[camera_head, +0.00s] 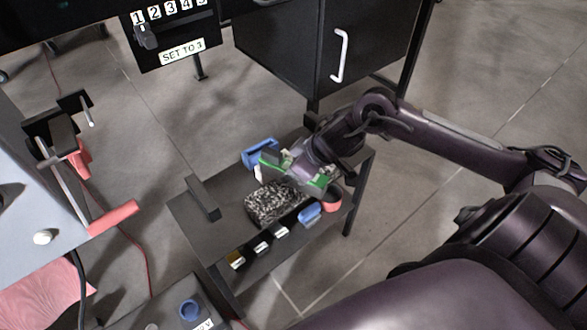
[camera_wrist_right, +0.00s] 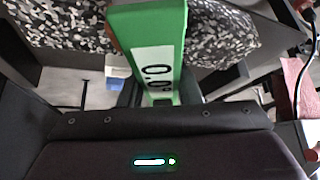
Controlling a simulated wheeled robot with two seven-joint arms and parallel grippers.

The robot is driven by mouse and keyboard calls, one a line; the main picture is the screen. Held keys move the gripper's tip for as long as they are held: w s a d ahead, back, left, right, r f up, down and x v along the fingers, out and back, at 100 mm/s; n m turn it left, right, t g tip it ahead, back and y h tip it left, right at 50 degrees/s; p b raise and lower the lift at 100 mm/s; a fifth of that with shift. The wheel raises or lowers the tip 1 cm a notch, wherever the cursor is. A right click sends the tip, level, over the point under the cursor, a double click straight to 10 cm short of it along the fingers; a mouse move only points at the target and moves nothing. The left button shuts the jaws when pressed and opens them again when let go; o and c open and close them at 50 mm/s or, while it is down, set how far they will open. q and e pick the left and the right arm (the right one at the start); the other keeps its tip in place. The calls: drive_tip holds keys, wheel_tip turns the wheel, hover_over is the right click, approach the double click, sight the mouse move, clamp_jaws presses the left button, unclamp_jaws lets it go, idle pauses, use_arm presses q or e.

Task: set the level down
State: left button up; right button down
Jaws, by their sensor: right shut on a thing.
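The level is a green bar with a white "0.0" display (camera_wrist_right: 157,70). In the head view its green ends show on both sides of my right gripper (camera_head: 300,172), one of them the right end (camera_head: 318,183). My right gripper is shut on the level, and in the wrist view its fingers (camera_wrist_right: 160,97) stand on either side of it. The level is over the back right part of a small dark table (camera_head: 190,232), beside a speckled black-and-white block (camera_head: 275,203). I cannot tell whether it touches anything below. My left gripper is not in view.
A blue object (camera_head: 258,150) sits at the table's back edge. A red round object (camera_head: 331,198) and a blue piece (camera_head: 309,212) are at the right. A black bar (camera_head: 203,197) lies at the left. Small labels line the front edge. A black cabinet (camera_head: 330,45) stands behind.

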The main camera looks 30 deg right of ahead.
drive_tip(key=c, duration=1.1)
unclamp_jaws()
drive_tip(key=shift+f, duration=0.15)
drive_tip(key=shift+o, duration=0.2)
drive_tip(key=shift+r, duration=0.25)
drive_tip(key=shift+s+d+r, duration=0.2)
drive_tip(key=shift+r, duration=0.05)
drive_tip(key=p+v, duration=0.2)
drive_tip(key=v, duration=0.3)
drive_tip(key=shift+s+r+p, duration=0.15)
drive_tip(key=shift+r+p, duration=0.05)
drive_tip(key=shift+p, duration=0.1)
drive_tip(key=p+v, duration=0.2)
drive_tip(key=v, duration=0.2)
drive_tip(key=shift+s+r, duration=0.15)
drive_tip(key=shift+r, duration=0.25)
drive_tip(key=shift+s+d+r, duration=0.2)
drive_tip(key=shift+s+r, duration=0.05)
drive_tip(key=shift+r, duration=0.05)
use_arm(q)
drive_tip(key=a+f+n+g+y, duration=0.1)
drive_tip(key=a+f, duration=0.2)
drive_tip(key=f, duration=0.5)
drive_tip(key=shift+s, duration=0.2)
